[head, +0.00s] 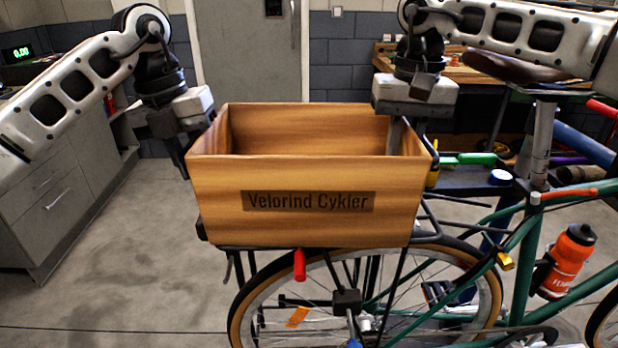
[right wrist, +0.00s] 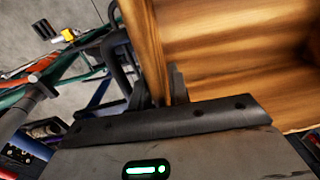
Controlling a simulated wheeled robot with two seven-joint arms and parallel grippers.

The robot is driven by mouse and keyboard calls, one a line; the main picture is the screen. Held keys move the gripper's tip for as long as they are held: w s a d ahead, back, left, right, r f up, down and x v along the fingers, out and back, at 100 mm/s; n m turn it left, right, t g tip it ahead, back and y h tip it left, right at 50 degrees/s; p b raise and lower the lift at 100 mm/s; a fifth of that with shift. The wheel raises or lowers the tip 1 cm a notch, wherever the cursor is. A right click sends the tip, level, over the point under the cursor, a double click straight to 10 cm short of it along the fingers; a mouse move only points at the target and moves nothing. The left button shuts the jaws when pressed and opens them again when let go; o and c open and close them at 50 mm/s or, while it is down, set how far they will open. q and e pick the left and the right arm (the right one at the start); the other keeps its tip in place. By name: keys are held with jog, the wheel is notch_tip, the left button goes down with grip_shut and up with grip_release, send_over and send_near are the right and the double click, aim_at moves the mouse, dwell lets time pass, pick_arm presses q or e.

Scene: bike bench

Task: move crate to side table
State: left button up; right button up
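The wooden crate (head: 300,222), marked "Velorind Cykler", sits upright on the rack over the bike's rear wheel; its inside looks empty. My right gripper (head: 408,140) is at the crate's right wall, one finger inside and one outside. In the right wrist view the fingers (right wrist: 160,92) close on both faces of the crate wall (right wrist: 149,45). My left gripper (head: 183,150) is at the crate's left wall, with a dark finger outside it; its other finger is hidden, so its grip is unclear. I cannot identify the side table for certain.
The green bike (head: 525,245) stands under and right of the crate, with an orange bottle (head: 570,258) on its frame. A grey drawer cabinet (head: 50,207) stands at the left. A wooden-topped workbench (head: 470,74) is behind at right. The floor (head: 120,260) left of the bike is clear.

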pick_arm(q)
grip_shut()
pick_arm(e)
grip_shut()
pick_arm(q)
jog(key=shift+r, duration=0.1)
pick_arm(e)
jog(key=shift+r, duration=0.15)
dwell(0.8)
